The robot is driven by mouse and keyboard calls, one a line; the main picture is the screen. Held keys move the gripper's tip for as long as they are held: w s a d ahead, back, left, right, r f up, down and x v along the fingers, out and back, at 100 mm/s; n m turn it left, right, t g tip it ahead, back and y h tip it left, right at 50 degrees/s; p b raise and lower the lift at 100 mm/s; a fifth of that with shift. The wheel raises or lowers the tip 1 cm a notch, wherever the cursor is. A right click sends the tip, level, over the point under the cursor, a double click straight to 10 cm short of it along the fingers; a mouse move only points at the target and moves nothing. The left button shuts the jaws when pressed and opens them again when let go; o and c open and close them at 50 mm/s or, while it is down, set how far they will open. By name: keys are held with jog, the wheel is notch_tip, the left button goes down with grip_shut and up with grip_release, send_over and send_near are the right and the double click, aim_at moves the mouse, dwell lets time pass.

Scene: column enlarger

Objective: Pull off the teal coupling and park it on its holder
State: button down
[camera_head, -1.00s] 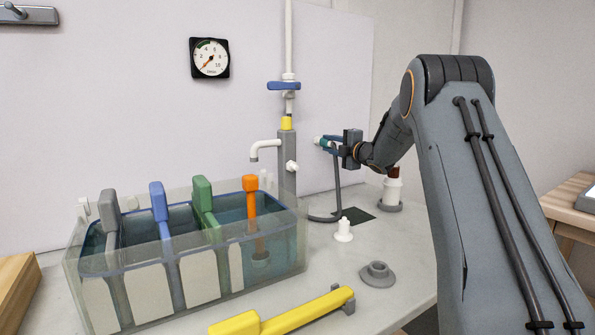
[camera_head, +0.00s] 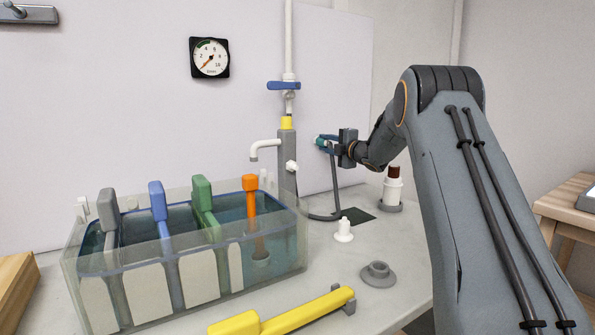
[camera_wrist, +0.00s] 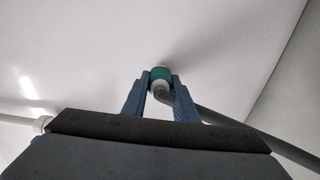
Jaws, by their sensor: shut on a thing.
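The teal coupling (camera_head: 319,139) is held in the air to the right of the grey column (camera_head: 287,160), clear of the column's white side stub (camera_head: 291,166). It shows between the blue fingers in the wrist view (camera_wrist: 160,74), with a white collar below it. My gripper (camera_head: 327,142) is shut on it; its fingertips are also in the wrist view (camera_wrist: 159,86). A dark hose (camera_head: 337,185) hangs from the coupling to the bench. A white stepped peg (camera_head: 343,231) stands on the bench below; I cannot tell whether it is the holder.
A clear water tank (camera_head: 190,262) with several coloured paddles stands at left. A grey flanged disc (camera_head: 378,274) and a yellow-handled tool (camera_head: 285,318) lie in front. A backboard rises behind.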

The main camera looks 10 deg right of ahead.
aim_at(330, 144)
jog(key=shift+w, duration=0.15)
jog(key=c, duration=1.3)
grip_release()
jog(key=shift+c, duration=0.2)
jog(key=shift+v, duration=0.9)
jog(key=shift+s+d, duration=0.1)
jog(key=shift+s, duration=0.25)
jog(key=shift+p+v, duration=0.3)
jog(key=shift+v, duration=0.75)
